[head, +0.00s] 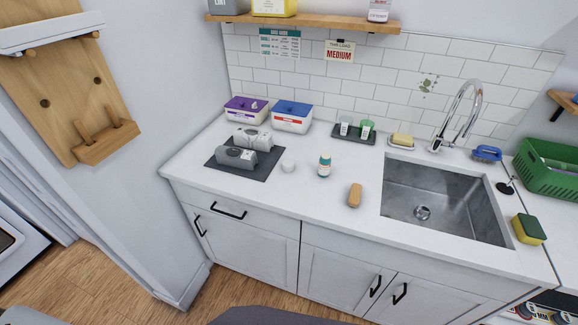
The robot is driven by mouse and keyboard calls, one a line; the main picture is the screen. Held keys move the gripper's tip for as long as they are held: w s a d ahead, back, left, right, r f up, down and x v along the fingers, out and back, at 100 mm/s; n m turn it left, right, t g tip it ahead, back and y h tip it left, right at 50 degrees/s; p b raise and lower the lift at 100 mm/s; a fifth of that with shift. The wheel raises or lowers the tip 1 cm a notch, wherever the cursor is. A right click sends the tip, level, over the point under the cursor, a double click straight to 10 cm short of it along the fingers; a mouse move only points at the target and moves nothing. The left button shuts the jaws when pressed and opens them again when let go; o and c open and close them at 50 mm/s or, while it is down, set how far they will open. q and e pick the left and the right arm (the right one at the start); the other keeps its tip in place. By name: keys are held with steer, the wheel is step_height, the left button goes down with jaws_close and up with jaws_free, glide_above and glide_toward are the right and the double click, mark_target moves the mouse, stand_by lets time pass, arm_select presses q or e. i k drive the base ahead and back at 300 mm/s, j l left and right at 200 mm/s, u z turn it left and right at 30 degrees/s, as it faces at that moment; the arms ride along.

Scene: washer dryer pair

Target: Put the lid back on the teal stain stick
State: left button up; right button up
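A small teal and white bottle, which looks like the teal stain stick (324,166), stands upright on the white counter, left of the sink. A small white round piece, which looks like its lid (288,167), sits on the counter to the left of the bottle, apart from it and close to the dark mat's right edge. The top of the bottle is too small to make out clearly. Neither of my grippers is in view.
A dark mat (268,170) with two grey-and-white devices (237,157) lies left of the lid. A wooden brush (355,195) lies in front right of the bottle. Boxes (292,117) and a dark tray (342,136) stand behind; the sink (440,185) is right. The front counter is clear.

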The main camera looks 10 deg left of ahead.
mark_target(325, 160)
steer(key=j+z, duration=0.95)
steer(key=k+j+z, duration=0.15)
steer(key=j+z, duration=0.2)
steer(key=z, duration=0.15)
steer(key=k+j+z, duration=0.2)
steer(key=j+z, duration=0.15)
steer(key=z, duration=0.15)
